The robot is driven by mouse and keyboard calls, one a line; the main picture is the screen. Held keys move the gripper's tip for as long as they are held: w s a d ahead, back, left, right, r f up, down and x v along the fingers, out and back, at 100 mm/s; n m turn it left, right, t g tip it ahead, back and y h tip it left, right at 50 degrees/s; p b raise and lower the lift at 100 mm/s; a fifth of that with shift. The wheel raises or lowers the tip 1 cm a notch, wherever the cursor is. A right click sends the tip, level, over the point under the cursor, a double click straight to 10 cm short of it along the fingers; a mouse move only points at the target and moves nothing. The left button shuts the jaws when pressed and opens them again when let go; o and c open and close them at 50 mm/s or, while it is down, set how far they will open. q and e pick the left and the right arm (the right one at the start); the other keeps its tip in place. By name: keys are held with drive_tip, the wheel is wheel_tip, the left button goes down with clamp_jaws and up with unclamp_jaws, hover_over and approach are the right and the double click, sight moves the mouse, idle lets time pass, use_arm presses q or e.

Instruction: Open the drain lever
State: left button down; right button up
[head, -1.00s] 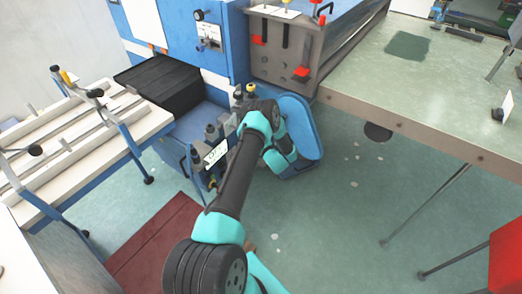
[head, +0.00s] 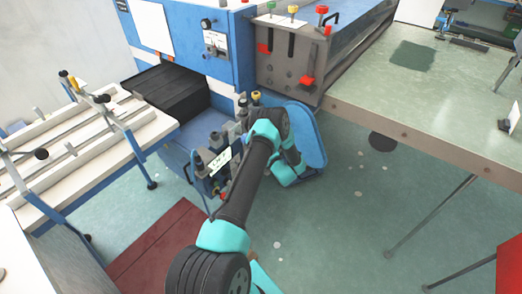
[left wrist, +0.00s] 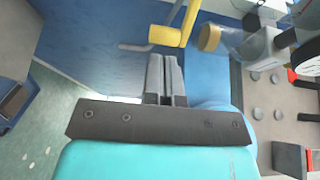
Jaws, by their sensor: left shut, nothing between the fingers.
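In the left wrist view a yellow bent handle (left wrist: 166,36), which looks like the drain lever, stands in front of a blue panel. My left gripper (left wrist: 164,60) is shut and empty, its fingertips just below the handle in the picture. I cannot tell whether they touch it. A dull yellow round knob (left wrist: 210,38) on a grey fitting is to the right. In the head view my left arm reaches to the blue machine's lower unit, and its links hide the gripper and the handle. My right gripper is not in view.
Small valves with a white label (head: 220,160) stand left of my arm. A blue rounded panel (head: 308,135) is behind my wrist. A green-topped table (head: 450,105) is at the right and a white-railed stand (head: 80,160) at the left. The floor between is mostly clear.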

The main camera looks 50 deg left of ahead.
use_arm(q)
drive_tip(key=w+v, duration=0.1)
drive_tip(key=v, duration=1)
drive_tip(key=shift+d, duration=0.15)
drive_tip(key=shift+w, duration=0.15)
drive_tip(key=s+d+f+n+t+h, duration=0.15)
drive_tip(key=d+t+h, duration=0.25)
drive_tip(key=d+h, duration=1.3)
drive_tip(key=s+d+r+n+g+h, duration=0.1)
drive_tip(key=s+d+r+g+h, duration=0.1)
drive_tip(key=s+d, duration=0.5)
drive_tip(key=s+d+r+n+g+h, duration=0.1)
drive_tip(key=s+d+g, duration=0.4)
drive_tip(key=s, duration=0.5)
drive_tip(key=shift+s+d+r+n+h, duration=0.25)
drive_tip(key=shift+d+r+n+h, duration=0.1)
drive_tip(key=shift+d+r+h, duration=0.5)
drive_tip(key=shift+d+f, duration=0.1)
